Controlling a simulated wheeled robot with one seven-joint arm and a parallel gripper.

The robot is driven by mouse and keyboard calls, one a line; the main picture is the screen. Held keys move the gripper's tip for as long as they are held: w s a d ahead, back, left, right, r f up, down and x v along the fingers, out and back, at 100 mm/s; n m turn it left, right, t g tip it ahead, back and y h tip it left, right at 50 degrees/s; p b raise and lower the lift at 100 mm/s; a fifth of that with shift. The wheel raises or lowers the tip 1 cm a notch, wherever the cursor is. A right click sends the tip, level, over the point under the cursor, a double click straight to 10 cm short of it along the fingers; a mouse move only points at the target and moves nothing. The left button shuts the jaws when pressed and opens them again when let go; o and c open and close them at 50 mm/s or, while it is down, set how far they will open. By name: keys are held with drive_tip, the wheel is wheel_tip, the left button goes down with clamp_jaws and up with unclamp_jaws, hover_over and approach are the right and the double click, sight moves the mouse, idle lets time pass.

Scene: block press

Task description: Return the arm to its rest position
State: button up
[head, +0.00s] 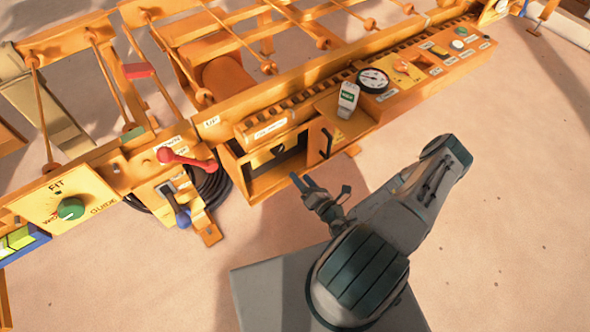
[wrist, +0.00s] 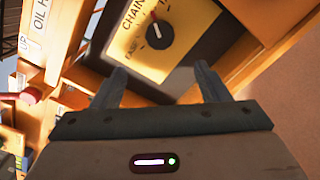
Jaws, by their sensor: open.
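My gripper (head: 318,190) is open and empty, in front of the orange block press. In the wrist view its two fingers (wrist: 160,88) stand apart, with nothing between them. Beyond them is a yellow panel (wrist: 182,52) with a black knob (wrist: 160,33) and lettering that starts "CHAIN". My arm is folded over my grey base, at the lower middle of the head view. I cannot tell from these frames whether the fingers touch the machine; they look apart from it.
The press frame (head: 240,105) runs across the back. A red-knobbed lever (head: 166,155) and a blue-knobbed lever (head: 183,218) stick out left of my gripper. An open-fronted orange box (head: 262,187) is close behind it. Sandy floor (head: 500,210) at the right is clear.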

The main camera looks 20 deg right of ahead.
drive_tip(key=shift+s, duration=0.3)
idle(0.4)
drive_tip(key=s+a+r+n+g+y+p, duration=0.25)
drive_tip(key=r+n+g, duration=0.35)
drive_tip(key=r+n, duration=0.35)
drive_tip(key=s+a+r+n+g+y+p, duration=0.1)
drive_tip(key=a+r+n+g+y+p, duration=0.3)
drive_tip(key=r+n, duration=0.55)
drive_tip(key=s+a+r+n+g+y+p, duration=0.1)
drive_tip(key=r+n+g+y+p, duration=0.15)
drive_tip(key=r+n+g, duration=0.7)
drive_tip(key=s+d+r+n+t+h+p, duration=0.1)
drive_tip(key=s+r+n+h+p, duration=0.2)
drive_tip(key=r, duration=0.7)
drive_tip(key=s+d+r+n+t+h+p, duration=0.1)
drive_tip(key=s+r+n+t+h+p, duration=0.1)
drive_tip(key=r+n+h, duration=0.4)
drive_tip(key=s+d+r+n+t+h+p, duration=0.1)
drive_tip(key=s+r+n+h+p, duration=0.3)
drive_tip(key=r, duration=1.1)
drive_tip(key=shift+s+d+r+n+t+h+p, duration=0.2)
drive_tip(key=shift+s+r+n+t+h+p, duration=0.3)
drive_tip(key=shift+h, duration=0.3)
drive_tip(key=shift+w+f, duration=0.1)
drive_tip(key=shift+f, duration=0.05)
